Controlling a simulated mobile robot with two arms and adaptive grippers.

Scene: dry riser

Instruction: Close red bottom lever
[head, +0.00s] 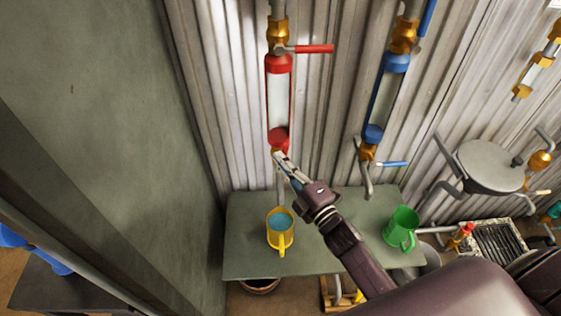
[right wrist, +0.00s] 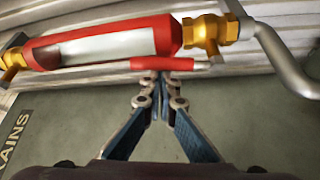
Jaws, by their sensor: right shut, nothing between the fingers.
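The red-capped glass tube (head: 279,100) stands upright on the corrugated wall in the head view, and lies across the top of the right wrist view (right wrist: 100,48). The red bottom lever (right wrist: 162,64) shows in the right wrist view, roughly in line with the tube, its metal end near the lower brass valve (right wrist: 212,32). My right gripper (head: 279,157) is shut and empty. Its fingertips (right wrist: 157,77) are right at the lever; I cannot tell whether they touch it. In the head view the gripper hides the bottom lever. My left gripper is not in view.
The red top lever (head: 315,48) points right. A blue-capped tube (head: 385,100) with a blue lever (head: 393,164) stands to the right. Below, a green table (head: 250,258) holds a yellow mug (head: 279,240) of blue liquid and a green mug (head: 401,228). A wall (head: 110,110) bounds the left.

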